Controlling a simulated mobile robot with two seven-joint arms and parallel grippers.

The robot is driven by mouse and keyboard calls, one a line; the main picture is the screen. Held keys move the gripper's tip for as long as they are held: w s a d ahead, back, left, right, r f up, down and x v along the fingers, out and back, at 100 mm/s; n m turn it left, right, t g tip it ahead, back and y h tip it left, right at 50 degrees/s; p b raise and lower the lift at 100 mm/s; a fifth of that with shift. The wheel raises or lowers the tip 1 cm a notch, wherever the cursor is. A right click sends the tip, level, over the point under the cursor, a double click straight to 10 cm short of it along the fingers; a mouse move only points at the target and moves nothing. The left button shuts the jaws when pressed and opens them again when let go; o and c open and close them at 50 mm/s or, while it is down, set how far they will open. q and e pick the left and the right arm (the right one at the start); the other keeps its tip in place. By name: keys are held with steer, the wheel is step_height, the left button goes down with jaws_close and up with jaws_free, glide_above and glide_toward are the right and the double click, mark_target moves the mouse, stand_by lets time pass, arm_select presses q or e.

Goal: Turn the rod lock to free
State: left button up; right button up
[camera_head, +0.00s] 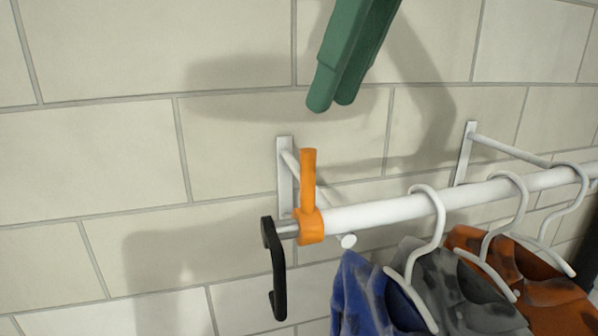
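The rod lock is an orange collar (311,227) around the left end of the white rod, with an orange lever (308,180) standing upright from it. A black handle (277,268) hangs from the metal rod end just left of the collar. My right gripper (333,103) shows as two green fingers coming down from the top edge. The fingers are above the lever and slightly right of it in the picture, apart from it. They appear side by side, partly overlapping, with nothing seen between them; I cannot tell whether they are open. My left gripper is not in view.
The white rod (380,212) runs right along the wall by white brackets (284,178). White hangers (441,225) carry a blue garment (362,300), a grey one (455,290) and an orange-brown one (555,300). The pale block wall (90,150) is bare at left.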

mark_target(302, 173)
steer(key=b+x, duration=0.1)
steer(key=x, duration=1)
steer(key=shift+a+f, duration=0.1)
steer(key=shift+f, duration=0.05)
steer(key=shift+s, duration=0.1)
jaws_close()
stand_by(0.9)
